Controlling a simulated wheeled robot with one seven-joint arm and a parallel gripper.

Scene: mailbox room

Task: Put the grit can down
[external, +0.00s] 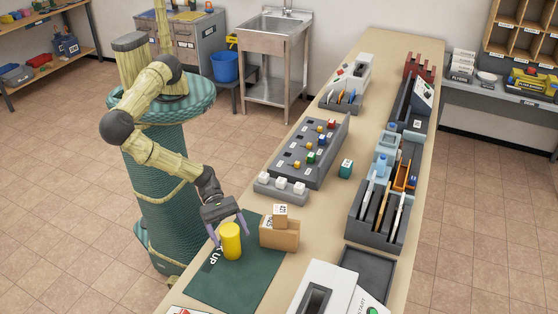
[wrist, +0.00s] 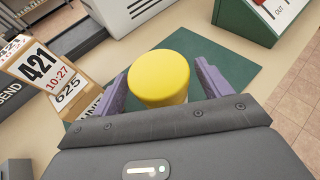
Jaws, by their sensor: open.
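The grit can is a yellow cylinder (external: 231,241) standing upright on a dark green mat (external: 252,278) near the counter's left edge. It also shows from above in the wrist view (wrist: 160,76), between the two purple fingers. My gripper (external: 228,229) is open around the can, one finger on each side. In the wrist view, gaps appear between the can and the fingers (wrist: 161,92). The can's base is hidden in the wrist view.
A cardboard box (external: 280,234) with a small labelled block (external: 280,214) on it stands just right of the can. A white machine (external: 325,290) and a dark tray (external: 366,270) lie farther right. A row of white blocks (external: 281,184) sits behind. Bare mat lies in front of the can.

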